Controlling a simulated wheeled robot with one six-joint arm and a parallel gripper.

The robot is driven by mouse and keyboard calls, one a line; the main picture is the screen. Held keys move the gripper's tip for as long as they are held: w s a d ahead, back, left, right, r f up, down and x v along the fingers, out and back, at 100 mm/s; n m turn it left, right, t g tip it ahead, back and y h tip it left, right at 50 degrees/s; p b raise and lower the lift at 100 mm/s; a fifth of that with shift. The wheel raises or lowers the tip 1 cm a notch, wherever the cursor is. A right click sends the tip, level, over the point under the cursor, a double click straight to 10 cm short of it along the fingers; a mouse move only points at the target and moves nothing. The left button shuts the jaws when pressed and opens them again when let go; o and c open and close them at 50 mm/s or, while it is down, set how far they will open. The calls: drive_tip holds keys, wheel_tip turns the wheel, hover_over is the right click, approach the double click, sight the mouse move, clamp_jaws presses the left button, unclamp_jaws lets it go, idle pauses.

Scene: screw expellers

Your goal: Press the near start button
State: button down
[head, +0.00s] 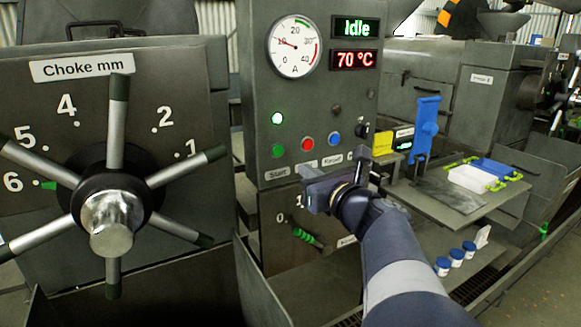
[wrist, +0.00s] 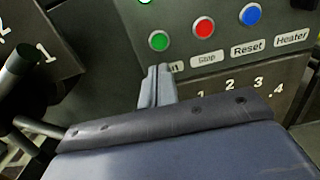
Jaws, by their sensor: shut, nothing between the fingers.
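The near control panel (head: 262,90) carries a green start button (head: 278,150) above a "Start" label, left of a red button (head: 307,144) and a blue button (head: 334,138). The green start button also shows in the wrist view (wrist: 159,41). My gripper (head: 306,171) is in front of the panel, below and right of the start button. In the wrist view my fingers (wrist: 157,74) are shut and empty. Their tips appear just below the green button and cover part of its label. Whether they touch the panel I cannot tell.
The display (head: 356,27) reads "Idle", the one below 70 °C, and a green lamp (head: 277,118) is lit. A spoked choke wheel (head: 112,210) stands left. A rotary switch (head: 307,237) sits below my gripper.

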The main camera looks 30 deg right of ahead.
drive_tip(key=shift+s, duration=1.3)
